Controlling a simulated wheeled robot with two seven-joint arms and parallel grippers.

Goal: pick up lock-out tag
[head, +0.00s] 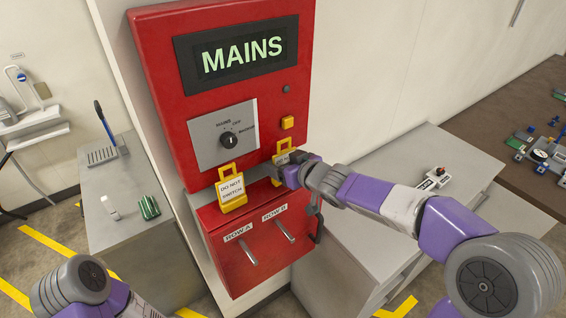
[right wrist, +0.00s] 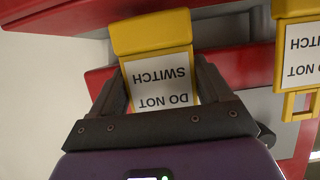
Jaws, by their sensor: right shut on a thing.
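Two yellow lock-out tags with white "DO NOT SWITCH" labels are at the red mains cabinet. One tag (head: 282,148) is at the right of the ledge, partly hidden behind my right gripper (head: 287,174). In the right wrist view that tag (right wrist: 152,34) appears upside down between the two dark fingers, and my right gripper (right wrist: 162,85) is shut on it. The other tag (head: 232,190) stands at the left of the ledge; it also shows at the right edge of the right wrist view (right wrist: 303,55). My left arm shows at the lower left, but its gripper is out of view.
The red mains cabinet (head: 155,75) has a rotary knob (head: 229,139) and a yellow button (head: 287,122). Below are two levers on a red box (head: 243,278). Grey counters (head: 150,175) stand on both sides, with small items on them.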

